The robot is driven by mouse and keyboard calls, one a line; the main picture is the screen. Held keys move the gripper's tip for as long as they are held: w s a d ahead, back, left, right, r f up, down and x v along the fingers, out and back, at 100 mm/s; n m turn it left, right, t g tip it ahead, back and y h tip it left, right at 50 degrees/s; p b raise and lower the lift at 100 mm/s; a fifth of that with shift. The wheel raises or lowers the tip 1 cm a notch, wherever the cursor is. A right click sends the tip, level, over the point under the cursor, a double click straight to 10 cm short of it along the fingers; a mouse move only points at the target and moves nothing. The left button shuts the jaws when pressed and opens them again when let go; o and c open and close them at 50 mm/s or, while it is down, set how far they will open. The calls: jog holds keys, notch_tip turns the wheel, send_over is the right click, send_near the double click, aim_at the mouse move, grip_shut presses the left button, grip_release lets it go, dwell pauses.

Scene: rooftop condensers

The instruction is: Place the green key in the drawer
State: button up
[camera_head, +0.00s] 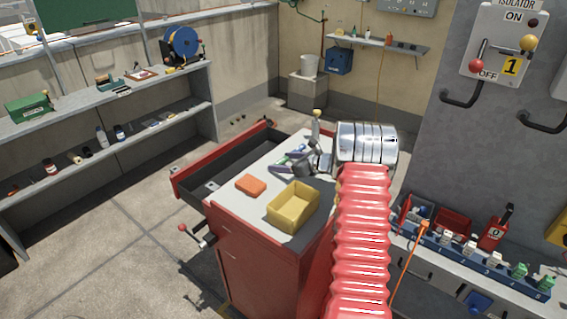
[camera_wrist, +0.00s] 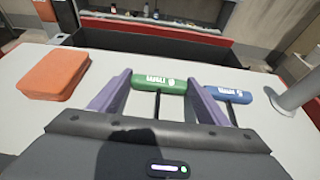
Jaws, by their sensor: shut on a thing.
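The green key (camera_wrist: 158,79) has a thick green handle with white marking and a thin dark shaft. In the wrist view it lies between the purple fingers of my gripper (camera_wrist: 160,92), which is shut on it. I cannot tell whether it is clear of the worktop. In the head view my gripper (camera_head: 291,160) is over the red cabinet's top, with the key small and partly hidden. The drawer (camera_head: 222,168) stands open on the cabinet's far left side, dark and empty-looking inside. It also shows beyond the worktop in the wrist view (camera_wrist: 140,38).
A blue-handled key (camera_wrist: 218,81) lies just right of the green one. An orange block (camera_head: 251,185) and a yellow bin (camera_head: 293,206) sit on the cabinet top (camera_head: 240,210). A grey post (camera_wrist: 295,92) stands close on the right. Shelves (camera_head: 110,95) line the left wall.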

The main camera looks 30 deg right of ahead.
jog(key=shift+f, duration=0.2)
jog(key=o, duration=1)
jog(key=shift+o, duration=0.2)
jog(key=v, duration=1.3)
jog(key=shift+s+r, duration=0.25)
jog(key=shift+s, duration=0.1)
